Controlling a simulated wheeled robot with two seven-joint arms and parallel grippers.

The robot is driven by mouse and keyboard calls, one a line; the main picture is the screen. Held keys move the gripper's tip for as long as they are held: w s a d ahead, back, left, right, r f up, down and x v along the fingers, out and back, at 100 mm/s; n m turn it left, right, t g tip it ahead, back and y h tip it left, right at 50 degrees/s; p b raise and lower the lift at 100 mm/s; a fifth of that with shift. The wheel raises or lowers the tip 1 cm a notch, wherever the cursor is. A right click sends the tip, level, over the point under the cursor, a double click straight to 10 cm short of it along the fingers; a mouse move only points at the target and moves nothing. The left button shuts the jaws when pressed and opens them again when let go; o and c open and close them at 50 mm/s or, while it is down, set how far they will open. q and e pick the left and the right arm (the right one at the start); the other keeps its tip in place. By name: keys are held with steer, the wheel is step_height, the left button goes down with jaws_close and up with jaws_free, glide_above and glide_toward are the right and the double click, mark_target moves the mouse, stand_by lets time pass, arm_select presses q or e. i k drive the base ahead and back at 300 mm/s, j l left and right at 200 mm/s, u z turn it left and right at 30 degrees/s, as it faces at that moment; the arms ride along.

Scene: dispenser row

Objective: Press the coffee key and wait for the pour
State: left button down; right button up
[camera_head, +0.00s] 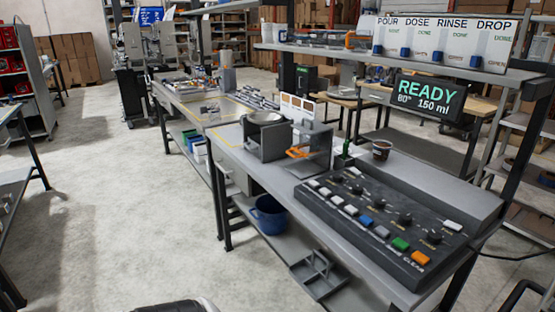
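A dark control panel (385,240) sits on the near right end of the grey bench. Its front row holds several white keys, a blue key (365,220), a grey key (382,232), a green key (400,243) and an orange key (419,258). Black knobs stand behind them. The key labels are too small to read, so I cannot tell which is the coffee key. A display (430,97) above reads READY, 80° and 150 ml. A small dark cup (381,150) stands behind the panel. Neither of my grippers is in view.
A shelf above the bench carries white units (445,40) labelled POUR, DOSE, RINSE and DROP. A blue pot (269,214) sits on the lower shelf. The floor at left is clear.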

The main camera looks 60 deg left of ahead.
mark_target(313, 184)
steer(key=i+j, duration=0.1)
steer(key=j, duration=0.3)
steer(key=i+j+u, duration=0.15)
steer(key=j, duration=0.6)
steer(key=i+j+u, duration=0.1)
steer(key=j, duration=0.25)
steer(key=i, duration=0.05)
